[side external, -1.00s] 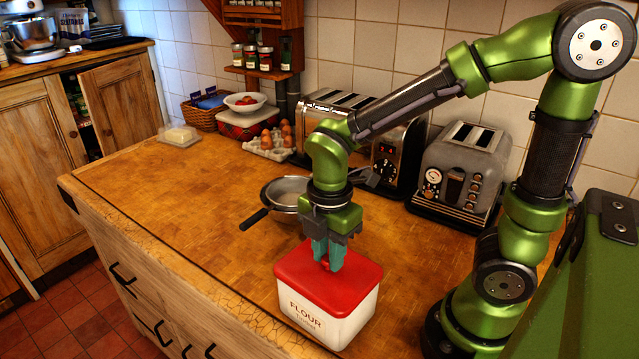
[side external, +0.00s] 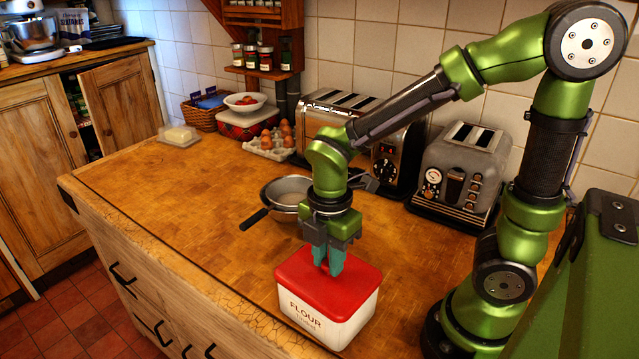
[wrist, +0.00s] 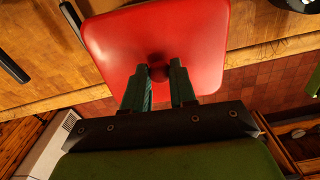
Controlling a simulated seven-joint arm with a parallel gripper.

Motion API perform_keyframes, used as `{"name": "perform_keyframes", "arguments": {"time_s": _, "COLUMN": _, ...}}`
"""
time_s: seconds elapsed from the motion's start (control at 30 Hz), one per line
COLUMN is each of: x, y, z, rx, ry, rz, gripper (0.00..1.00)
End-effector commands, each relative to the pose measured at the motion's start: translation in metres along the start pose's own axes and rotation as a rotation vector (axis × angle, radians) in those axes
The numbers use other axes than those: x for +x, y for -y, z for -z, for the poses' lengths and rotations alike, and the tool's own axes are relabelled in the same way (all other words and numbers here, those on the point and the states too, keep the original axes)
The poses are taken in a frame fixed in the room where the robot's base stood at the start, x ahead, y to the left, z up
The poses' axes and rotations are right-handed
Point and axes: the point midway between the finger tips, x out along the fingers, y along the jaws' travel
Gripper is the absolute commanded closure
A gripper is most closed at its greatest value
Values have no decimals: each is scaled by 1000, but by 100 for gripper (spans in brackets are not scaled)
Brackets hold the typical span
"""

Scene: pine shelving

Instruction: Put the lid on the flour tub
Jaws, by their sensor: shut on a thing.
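The white flour tub (side external: 329,325) stands on the wooden worktop near its front edge, with the word FLOUR on its side. The red lid (side external: 300,287) lies over the top of the tub and looks level; I cannot tell whether it is fully pressed down. My gripper (side external: 328,270) points down above the middle of the lid. In the wrist view the lid (wrist: 160,30) fills the upper middle, and my gripper (wrist: 163,75) is shut on its small red knob (wrist: 159,76). The tub is hidden behind the lid in the wrist view.
A metal pan (side external: 286,192) with a dark handle sits just behind my gripper. Two toasters (side external: 460,172) stand along the tiled wall, with an egg tray (side external: 270,143) farther left.

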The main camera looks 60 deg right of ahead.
Motion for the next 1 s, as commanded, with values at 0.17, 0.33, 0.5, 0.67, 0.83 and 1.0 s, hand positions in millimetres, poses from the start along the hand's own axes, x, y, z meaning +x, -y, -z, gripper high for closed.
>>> {"name": "perform_keyframes", "arguments": {"time_s": 0.17, "x": 2, "y": 0, "z": 0, "rx": 0, "ry": 0, "rz": 1, "gripper": 100}}
{"name": "perform_keyframes", "arguments": {"time_s": 0.33, "x": 2, "y": 0, "z": 0, "rx": 1, "ry": 0, "rz": 1, "gripper": 100}}
{"name": "perform_keyframes", "arguments": {"time_s": 0.5, "x": 2, "y": 0, "z": 0, "rx": 0, "ry": 0, "rz": 0, "gripper": 57}}
{"name": "perform_keyframes", "arguments": {"time_s": 0.67, "x": 2, "y": 0, "z": 0, "rx": 0, "ry": 0, "rz": 0, "gripper": 44}}
{"name": "perform_keyframes", "arguments": {"time_s": 0.83, "x": 2, "y": 0, "z": 0, "rx": 1, "ry": 0, "rz": 0, "gripper": 38}}
{"name": "perform_keyframes", "arguments": {"time_s": 1.0, "x": 2, "y": 0, "z": 0, "rx": 0, "ry": 0, "rz": 0, "gripper": 19}}
